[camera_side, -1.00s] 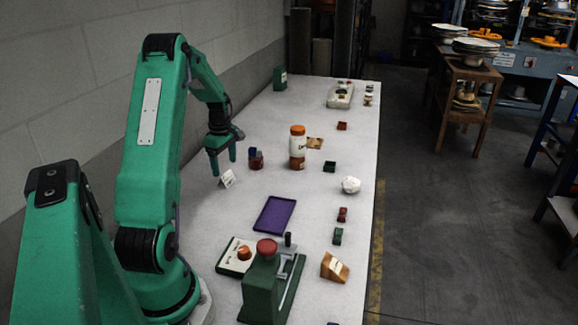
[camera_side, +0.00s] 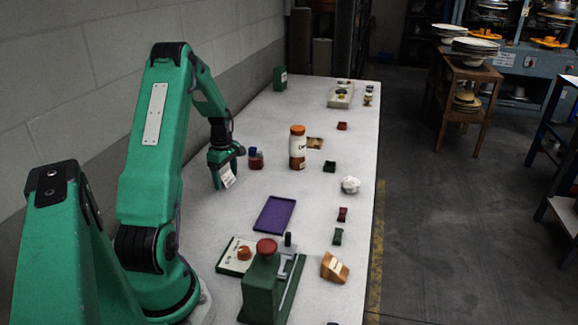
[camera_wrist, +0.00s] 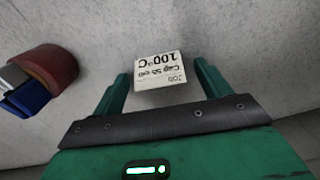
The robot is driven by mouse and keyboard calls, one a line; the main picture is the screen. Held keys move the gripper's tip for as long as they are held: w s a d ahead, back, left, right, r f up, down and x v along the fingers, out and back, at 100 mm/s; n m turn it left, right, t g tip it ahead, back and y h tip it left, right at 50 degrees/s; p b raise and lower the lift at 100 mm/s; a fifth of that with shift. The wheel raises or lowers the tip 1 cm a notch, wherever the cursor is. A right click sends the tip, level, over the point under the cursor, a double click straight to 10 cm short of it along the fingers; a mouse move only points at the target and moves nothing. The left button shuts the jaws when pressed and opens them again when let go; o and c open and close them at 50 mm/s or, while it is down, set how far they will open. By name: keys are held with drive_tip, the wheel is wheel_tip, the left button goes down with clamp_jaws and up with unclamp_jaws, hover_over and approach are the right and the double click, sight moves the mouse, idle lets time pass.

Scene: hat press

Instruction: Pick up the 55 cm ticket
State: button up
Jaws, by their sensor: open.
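A small white ticket (camera_side: 228,180) stands on the grey table, tilted, and shows in the side view just at my gripper. In the wrist view the ticket (camera_wrist: 160,72) carries upside-down print, with "Job", a "Cap" size line and "100°C"; the size is hard to read surely. My gripper (camera_wrist: 161,76) is open, with one green finger on each side of the ticket and a gap to each edge. In the side view my gripper (camera_side: 226,176) is low over the table, its fingers partly beside and behind the ticket.
A red container with blue and grey pieces (camera_wrist: 48,72) stands close left in the wrist view; it also shows in the side view (camera_side: 256,160). A white-and-orange bottle (camera_side: 297,150) stands further right. A purple tray (camera_side: 274,215) and a green press (camera_side: 262,290) are nearer.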

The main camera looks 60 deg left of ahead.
sight(227, 174)
drive_tip(key=c, duration=1)
drive_tip(key=shift+c, duration=0.2)
drive_tip(key=shift+r, duration=0.15)
drive_tip(key=shift+r, duration=0.5)
wheel_tip(227, 174, up, 3)
drive_tip(key=shift+w+d+r, duration=0.1)
drive_tip(key=shift+d, duration=0.05)
drive_tip(key=w+d+r, duration=0.4)
drive_tip(key=d+r, duration=0.2)
drive_tip(key=d, duration=0.4)
drive_tip(key=shift+w+d+r, duration=0.15)
drive_tip(key=shift+w+r, duration=0.1)
drive_tip(key=shift+w, duration=0.1)
